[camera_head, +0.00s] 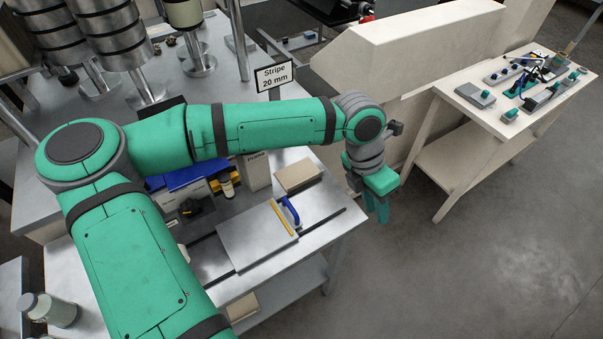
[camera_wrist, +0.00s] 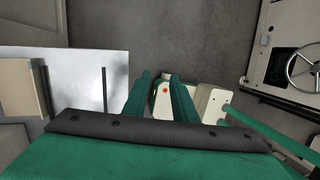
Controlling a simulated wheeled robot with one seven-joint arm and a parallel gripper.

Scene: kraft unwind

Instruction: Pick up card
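No thing is plainly marked as the card. A sign reading "Stripe 20 mm" (camera_head: 274,77) stands upright on a post behind my arm in the head view. A flat grey plate (camera_head: 250,236) with a blue handle and a yellow strip lies on the metal table. A tan block (camera_head: 298,177) lies near the table's back right corner; a beige block also shows at the left in the wrist view (camera_wrist: 20,88). My gripper (camera_head: 378,212) hangs off the table's right side, pointing down. Its two green fingers (camera_wrist: 162,76) are apart with nothing between them.
The metal table (camera_head: 325,222) has a dark slot along it. Blue and yellow items stand partly hidden behind my arm. A beige machine cover (camera_head: 400,50) rises behind. A side table (camera_head: 466,97) with tools stands at the right. The floor (camera_head: 490,240) between is clear.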

